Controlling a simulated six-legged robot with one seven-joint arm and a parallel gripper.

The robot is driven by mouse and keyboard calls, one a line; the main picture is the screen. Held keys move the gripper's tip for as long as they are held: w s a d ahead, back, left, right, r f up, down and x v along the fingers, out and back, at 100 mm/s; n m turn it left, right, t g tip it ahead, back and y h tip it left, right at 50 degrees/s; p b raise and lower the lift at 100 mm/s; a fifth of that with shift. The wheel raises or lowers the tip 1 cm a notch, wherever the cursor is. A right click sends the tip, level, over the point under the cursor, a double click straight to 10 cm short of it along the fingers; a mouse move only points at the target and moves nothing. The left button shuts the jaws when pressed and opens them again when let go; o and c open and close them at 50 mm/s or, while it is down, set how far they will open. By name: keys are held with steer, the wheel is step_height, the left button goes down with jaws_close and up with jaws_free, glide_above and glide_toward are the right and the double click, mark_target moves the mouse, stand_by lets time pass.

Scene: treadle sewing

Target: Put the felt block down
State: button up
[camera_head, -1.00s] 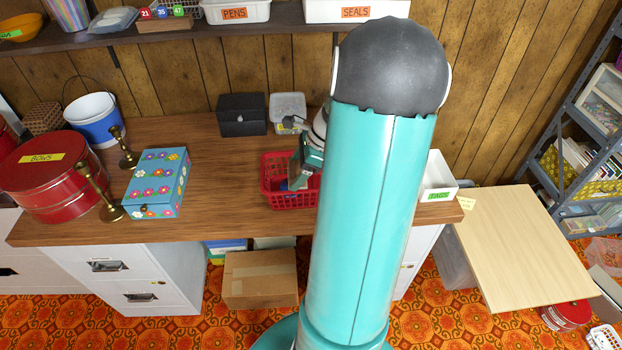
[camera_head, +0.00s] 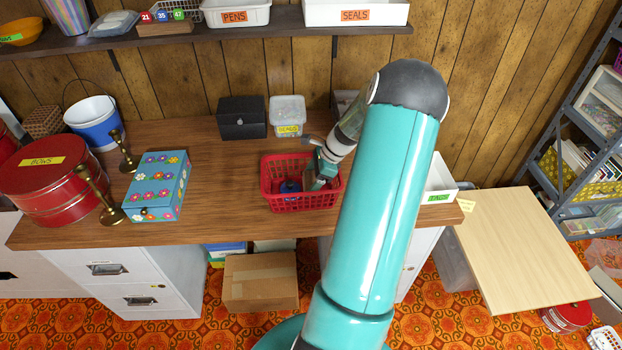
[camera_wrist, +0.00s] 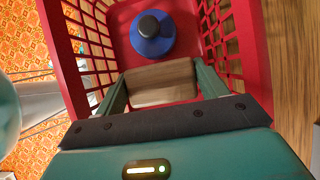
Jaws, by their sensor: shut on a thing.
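The felt block (camera_wrist: 160,84) shows in the wrist view as a brown, wood-like block between my two green fingers. My gripper (camera_wrist: 160,78) is shut on it, with a finger against each end. The red basket (camera_wrist: 248,45) surrounds the block and fingers in that view. In the head view my gripper (camera_head: 324,172) reaches down into the right part of the red basket (camera_head: 304,203) on the wooden desk. The block's underside is hidden, so I cannot tell whether it touches the basket floor. The block is not clear in the head view.
A blue round thing with a dark knob (camera_wrist: 152,36) stands in the basket beyond the block. A black box (camera_head: 242,118) and a clear tub (camera_head: 287,115) stand behind the basket. A flowered box (camera_head: 157,186) is to the left. Bare desk (camera_head: 225,180) lies between.

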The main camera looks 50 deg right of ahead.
steer(key=shift+f, duration=0.55)
steer(key=o, duration=1.1)
steer(key=shift+c, duration=0.2)
